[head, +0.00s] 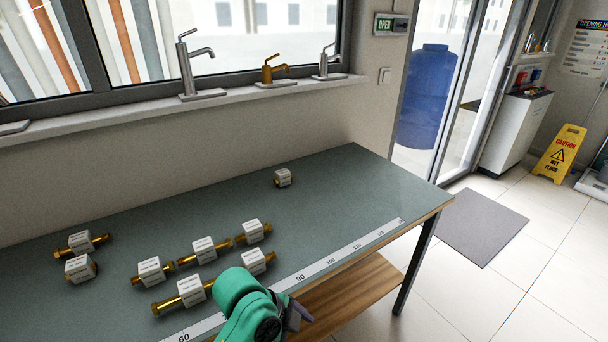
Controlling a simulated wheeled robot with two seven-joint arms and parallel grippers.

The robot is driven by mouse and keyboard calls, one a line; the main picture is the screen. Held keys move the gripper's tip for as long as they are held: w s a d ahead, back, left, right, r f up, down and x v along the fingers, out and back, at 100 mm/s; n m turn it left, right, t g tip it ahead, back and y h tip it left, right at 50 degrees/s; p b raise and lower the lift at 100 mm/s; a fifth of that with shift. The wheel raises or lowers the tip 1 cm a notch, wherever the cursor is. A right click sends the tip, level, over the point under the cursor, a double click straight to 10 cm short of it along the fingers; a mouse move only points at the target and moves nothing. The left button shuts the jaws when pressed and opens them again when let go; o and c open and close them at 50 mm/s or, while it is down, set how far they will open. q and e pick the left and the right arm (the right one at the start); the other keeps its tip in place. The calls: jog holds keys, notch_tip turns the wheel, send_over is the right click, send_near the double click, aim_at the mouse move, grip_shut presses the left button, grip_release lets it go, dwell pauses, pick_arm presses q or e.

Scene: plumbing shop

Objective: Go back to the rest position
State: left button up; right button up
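One of my arms, green with a dark grey end part, shows at the bottom centre-left in the head view, over the near edge of the workbench (335,190). It appears to be my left arm. The dark part at its end may be the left gripper (299,314); its fingers cannot be made out, so I cannot tell whether it is open or shut. Nothing held can be seen. My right gripper is not in view.
Several brass fittings with white labels, one a long fitting (182,292), lie on the bench's left half. A lone labelled fitting (283,177) stands farther back. A ruler strip (300,276) runs along the near edge. Faucets line the sill (140,116). The bench's right part is clear.

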pick_arm(q)
jog(key=s+a+f+n+t+y, duration=0.1)
jog(key=s+a+f+n+y, duration=0.15)
jog(key=a+n, duration=0.45)
jog(key=s+a+f+n+y, duration=0.1)
jog(key=s+a+n, duration=0.2)
jog(key=a+n, duration=0.4)
jog(key=s+a+f+n+t+y, duration=0.1)
jog(key=s+a+f+n+y, duration=0.15)
jog(key=a+n, duration=0.45)
notch_tip(320, 180, down, 21)
jog(key=s+a+m, duration=0.2)
jog(key=s+a+f+g, duration=0.2)
jog(key=s+f, duration=1.3)
jog(key=s, duration=0.2)
jog(key=shift+s+a+f+m+h, duration=0.15)
jog(key=shift+s+a+m+h, duration=0.1)
jog(key=shift+m+h, duration=0.05)
